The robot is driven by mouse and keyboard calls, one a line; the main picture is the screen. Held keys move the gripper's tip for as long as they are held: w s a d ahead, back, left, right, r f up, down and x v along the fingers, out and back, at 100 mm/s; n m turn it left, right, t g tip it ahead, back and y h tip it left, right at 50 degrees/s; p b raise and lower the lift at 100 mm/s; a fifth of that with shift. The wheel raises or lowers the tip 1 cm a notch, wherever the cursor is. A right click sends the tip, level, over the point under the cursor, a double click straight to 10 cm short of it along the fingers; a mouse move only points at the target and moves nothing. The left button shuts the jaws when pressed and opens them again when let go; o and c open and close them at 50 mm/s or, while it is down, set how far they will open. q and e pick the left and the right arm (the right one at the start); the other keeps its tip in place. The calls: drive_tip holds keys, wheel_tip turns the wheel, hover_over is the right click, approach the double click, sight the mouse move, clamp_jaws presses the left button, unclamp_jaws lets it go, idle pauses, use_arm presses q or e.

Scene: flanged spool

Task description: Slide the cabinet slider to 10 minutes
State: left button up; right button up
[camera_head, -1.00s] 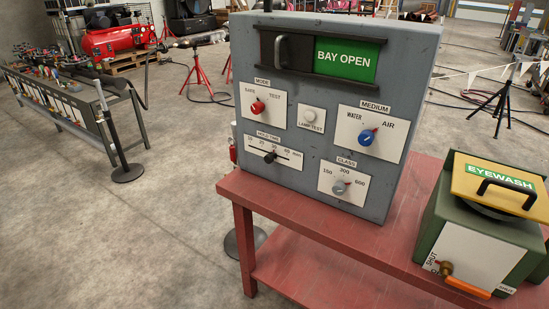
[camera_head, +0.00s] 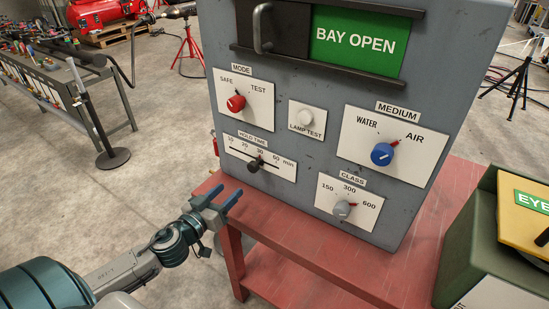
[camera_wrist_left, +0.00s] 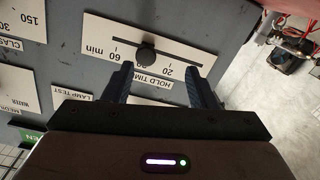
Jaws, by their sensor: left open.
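The grey cabinet (camera_head: 300,179) stands upright on a red bench. Its white HOLD TIME plate (camera_head: 280,171) is at lower left, with a dark slot and marks running from 10 at left to 60 min at right. The black slider knob (camera_head: 255,164) sits near the middle of the slot, close to the 30 mark. My left gripper (camera_head: 222,196) is open and empty, below and left of the knob, apart from it. In the left wrist view, where the plate appears upside down, the knob (camera_wrist_left: 146,58) lies ahead between the lines of the two fingers (camera_wrist_left: 158,80). My right gripper is not in view.
Other controls surround the plate: a red MODE knob (camera_head: 236,103), a LAMP TEST button (camera_head: 305,117), a blue MEDIUM knob (camera_head: 382,153) and a grey CLASS knob (camera_head: 342,209). A green eyewash box (camera_head: 468,235) stands right on the red bench (camera_head: 300,248).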

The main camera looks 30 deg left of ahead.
sight(251, 169)
use_arm(q)
drive_tip(key=shift+h, duration=0.3)
drive_tip(key=w+p, duration=0.2)
drive_tip(key=w+d+r+p, duration=0.1)
drive_tip(key=w, duration=0.1)
drive_tip(key=w+r+p, duration=0.1)
drive_tip(key=w+p, duration=0.1)
drive_tip(key=shift+d+r+p, duration=0.1)
drive_tip(key=shift+d+p, duration=0.2)
drive_tip(key=shift+d, duration=0.1)
drive_tip(key=shift+w+d+p, duration=0.1)
drive_tip(key=shift+w+p, duration=0.35)
drive_tip(key=shift+w, duration=0.55)
drive_tip(key=shift+w+b, duration=0.3)
drive_tip(key=shift+w, duration=0.1)
drive_tip(key=shift+w+d+b, duration=0.1)
drive_tip(key=shift+w+b, duration=0.2)
drive_tip(key=shift+w, duration=0.65)
